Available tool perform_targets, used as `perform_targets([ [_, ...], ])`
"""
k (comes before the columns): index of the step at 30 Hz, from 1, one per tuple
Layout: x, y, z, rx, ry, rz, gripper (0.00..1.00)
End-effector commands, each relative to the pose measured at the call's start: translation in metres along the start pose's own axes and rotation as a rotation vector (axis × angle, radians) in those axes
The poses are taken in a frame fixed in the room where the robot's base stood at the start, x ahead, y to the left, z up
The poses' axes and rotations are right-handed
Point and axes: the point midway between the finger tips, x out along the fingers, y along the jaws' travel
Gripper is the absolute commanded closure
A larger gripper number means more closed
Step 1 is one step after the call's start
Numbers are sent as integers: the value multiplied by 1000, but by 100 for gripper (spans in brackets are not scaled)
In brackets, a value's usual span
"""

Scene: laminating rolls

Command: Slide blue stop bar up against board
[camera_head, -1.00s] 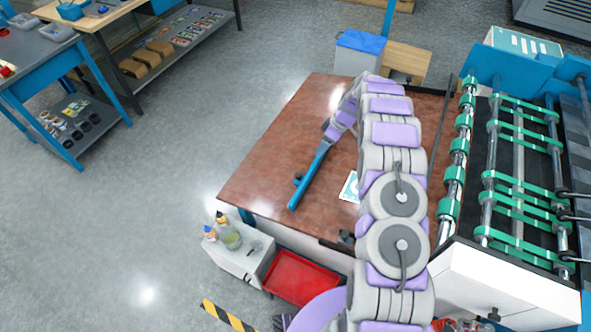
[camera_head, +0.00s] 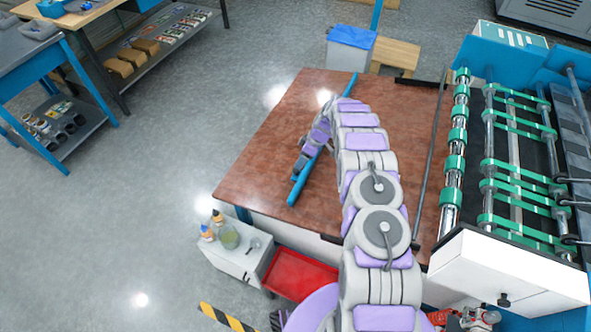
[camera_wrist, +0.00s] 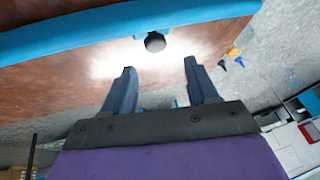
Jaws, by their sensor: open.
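The blue stop bar (camera_head: 298,189) lies slantwise on the brown tabletop, its far end near the back edge and its near end towards the left front. In the wrist view the bar (camera_wrist: 80,32) crosses the top of the picture, with a round black knob (camera_wrist: 154,42) on its side. My gripper (camera_wrist: 160,80) is open and empty; its two dark fingers point towards the knob, which shows beyond and between the tips. I cannot tell whether they touch it. In the head view my gripper (camera_head: 298,168) is over the bar's near half. I cannot make out the board; my arm covers part of the tabletop.
The brown table (camera_head: 262,165) is bare to the left of the bar. A machine with green rollers (camera_head: 520,170) borders it on the right. A red tray (camera_head: 300,275) and a cabinet with bottles (camera_head: 235,262) stand in front. A blue-lidded bin (camera_head: 350,45) stands behind.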

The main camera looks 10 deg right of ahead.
Motion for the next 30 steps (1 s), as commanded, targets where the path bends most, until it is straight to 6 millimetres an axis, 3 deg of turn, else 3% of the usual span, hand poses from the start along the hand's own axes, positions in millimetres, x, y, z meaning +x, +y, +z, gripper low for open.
perform_targets([
  [9, 58, 2, 5, 2, 3, -3, 42],
  [20, 68, 1, 1, 2, -1, 3, 42],
  [30, 66, 2, 3, 2, 3, 1, 71],
])
